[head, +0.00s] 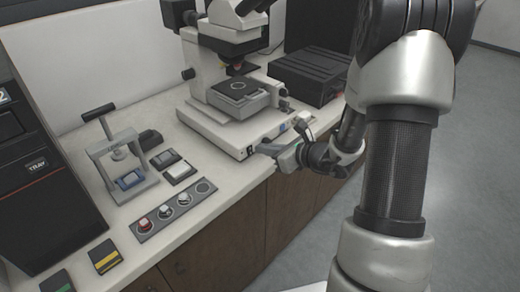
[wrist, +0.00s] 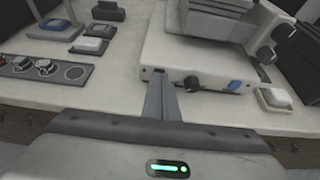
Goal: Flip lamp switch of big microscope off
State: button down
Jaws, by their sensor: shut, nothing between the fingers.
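The big microscope (head: 225,115) stands on the white bench, with its pale base (wrist: 210,60) facing my gripper. A small dark lamp switch (head: 250,150) shows on the left part of the base's front face. My gripper (head: 262,149) is shut and empty, with its tips at that front face, just right of the switch in the head view. In the wrist view the closed fingers (wrist: 159,78) point at the base's front and partly cover the switch area. I cannot tell whether they touch it or which way it is set.
A dark knob (wrist: 191,83) and a blue part (wrist: 235,85) sit right of the fingers on the base. A small hand press (head: 115,155), a tray of round samples (head: 173,208) and a white-topped box (head: 180,170) stand left. A black box (head: 310,75) stands behind right.

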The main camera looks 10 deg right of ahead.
jog(key=r+p+v, duration=0.1)
jog(key=v, duration=0.9)
jog(key=shift+r, duration=0.6)
